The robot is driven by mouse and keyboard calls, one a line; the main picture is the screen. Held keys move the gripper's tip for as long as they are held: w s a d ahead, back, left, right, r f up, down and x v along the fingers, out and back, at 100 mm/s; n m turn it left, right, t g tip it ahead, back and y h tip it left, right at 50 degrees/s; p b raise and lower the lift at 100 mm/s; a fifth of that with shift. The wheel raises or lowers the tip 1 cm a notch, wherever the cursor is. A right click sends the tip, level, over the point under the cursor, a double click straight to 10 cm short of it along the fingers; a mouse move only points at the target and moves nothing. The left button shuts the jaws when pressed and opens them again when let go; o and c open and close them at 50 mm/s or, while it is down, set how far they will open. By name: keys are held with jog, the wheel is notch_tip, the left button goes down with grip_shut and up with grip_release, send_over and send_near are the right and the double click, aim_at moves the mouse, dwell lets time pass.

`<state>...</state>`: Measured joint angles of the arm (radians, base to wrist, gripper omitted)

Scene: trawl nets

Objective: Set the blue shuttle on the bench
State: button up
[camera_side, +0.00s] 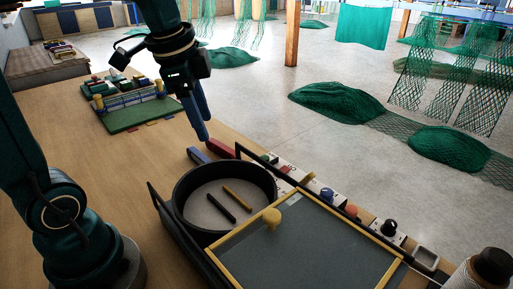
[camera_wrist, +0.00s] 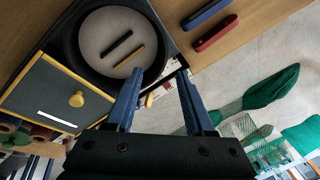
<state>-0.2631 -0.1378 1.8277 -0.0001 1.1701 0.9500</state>
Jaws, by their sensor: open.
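The blue shuttle (camera_side: 197,155) lies on the wooden bench (camera_side: 150,160), beside a dark red shuttle (camera_side: 220,149). In the wrist view the blue shuttle (camera_wrist: 207,13) is at the top, with the red one (camera_wrist: 214,33) just below it. My gripper (camera_side: 206,137) is above the bench near both shuttles, its long blue fingers pointing down. In the wrist view my gripper (camera_wrist: 158,76) has its fingers apart, with nothing between them. I cannot tell its exact height above the bench.
A round black-rimmed tray (camera_side: 181,207) holds a black stick (camera_side: 222,208) and a yellow stick (camera_side: 237,197). A yellow-framed grey lid (camera_side: 315,240) with a knob stands to its right. A green board (camera_side: 138,115) lies at the back left. The bench's left middle is bare.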

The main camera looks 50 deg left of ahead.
jog(key=s+d+f+n+t, duration=0.2)
jog(key=s+d+f+n, duration=0.2)
jog(key=s, duration=0.5)
jog(key=d+n, duration=0.2)
jog(key=n, duration=0.1)
jog(key=shift+d+n+t+h, duration=0.3)
jog(key=shift+n+h, duration=0.1)
